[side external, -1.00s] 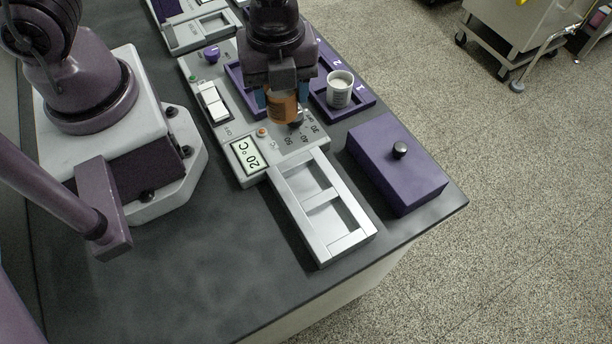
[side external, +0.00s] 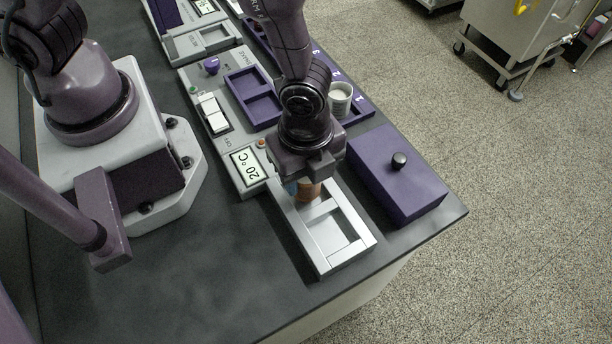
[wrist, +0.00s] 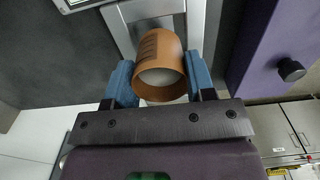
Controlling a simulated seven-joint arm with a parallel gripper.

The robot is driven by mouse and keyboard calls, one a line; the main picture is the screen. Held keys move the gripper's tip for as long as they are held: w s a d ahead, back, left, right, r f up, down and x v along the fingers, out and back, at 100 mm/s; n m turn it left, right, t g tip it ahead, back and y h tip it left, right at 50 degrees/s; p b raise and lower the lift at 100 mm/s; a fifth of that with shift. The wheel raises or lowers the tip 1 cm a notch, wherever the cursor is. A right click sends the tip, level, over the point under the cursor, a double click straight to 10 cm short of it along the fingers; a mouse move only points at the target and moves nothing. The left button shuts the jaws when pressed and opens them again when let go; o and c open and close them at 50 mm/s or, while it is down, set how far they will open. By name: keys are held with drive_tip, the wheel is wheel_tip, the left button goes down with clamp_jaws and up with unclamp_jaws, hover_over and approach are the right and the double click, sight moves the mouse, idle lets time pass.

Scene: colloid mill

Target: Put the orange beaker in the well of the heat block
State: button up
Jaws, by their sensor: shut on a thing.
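The orange beaker (wrist: 165,48) is held between the blue finger pads of my gripper (wrist: 163,85) in the wrist view. Its open rim faces the camera and its inside looks pale. In the side view only a small part of the beaker (side external: 309,191) shows under my gripper (side external: 305,185). The heat block (side external: 356,265) is a silver frame with two square openings, joined to a grey unit with a "20 °C" display (side external: 250,168). The beaker is over or at the opening nearer the display. My gripper hides that opening, so I cannot tell whether the beaker is inside it.
A purple box (side external: 397,180) with a black knob stands right of the heat block. A white beaker (side external: 340,98) sits in a numbered purple rack (side external: 362,112). An empty purple tray (side external: 262,112) lies on the grey unit. The front-left table is clear.

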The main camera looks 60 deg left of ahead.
drive_tip(key=shift+f, duration=1.1)
drive_tip(key=o, duration=0.9)
drive_tip(key=shift+f, duration=0.15)
wheel_tip(320, 180, up, 12)
drive_tip(key=r, duration=0.1)
drive_tip(key=w+a+r+n+t, duration=0.2)
drive_tip(key=a+r+n+t, duration=0.1)
drive_tip(key=a+r+n, duration=0.7)
drive_tip(key=s+a+r+n+t, duration=0.1)
drive_tip(key=s+a+r+n, duration=0.1)
drive_tip(key=a, duration=0.1)
drive_tip(key=s+a+r+n, duration=0.2)
drive_tip(key=a+r+n, duration=0.1)
drive_tip(key=s+a+r+n+t, duration=0.1)
drive_tip(key=s+a+r+n, duration=0.1)
drive_tip(key=a+r+n, duration=0.1)
drive_tip(key=shift+r+t, duration=0.1)
drive_tip(key=shift+t, duration=0.2)
